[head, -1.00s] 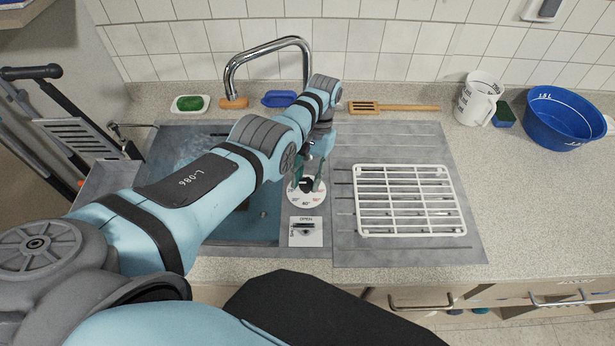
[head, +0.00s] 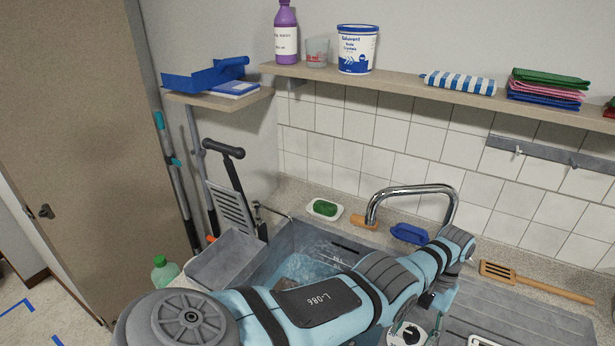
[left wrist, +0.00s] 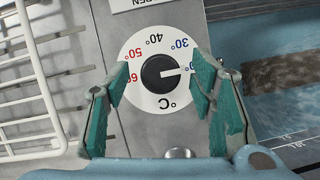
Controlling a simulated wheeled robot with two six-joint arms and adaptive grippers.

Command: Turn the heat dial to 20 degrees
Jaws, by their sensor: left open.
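The heat dial (left wrist: 134,100) is a round white plate with a black knob (left wrist: 158,76) in the left wrist view. Red, black and blue degree numbers ring it. The knob's white line points right, toward a blue number partly hidden by a finger; the blue 30 sits just above. My left gripper (left wrist: 159,100) is open, with its green-padded fingers on either side of the knob. I see a gap between each finger and the knob. In the head view the dial (head: 400,338) shows at the bottom edge, below my left gripper. My right gripper is not in view.
A sink with water (head: 300,268) lies left of the dial, with a curved tap (head: 412,190) behind. A white rack (left wrist: 38,110) is beside the dial. A wooden spatula (head: 540,283) lies on the counter.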

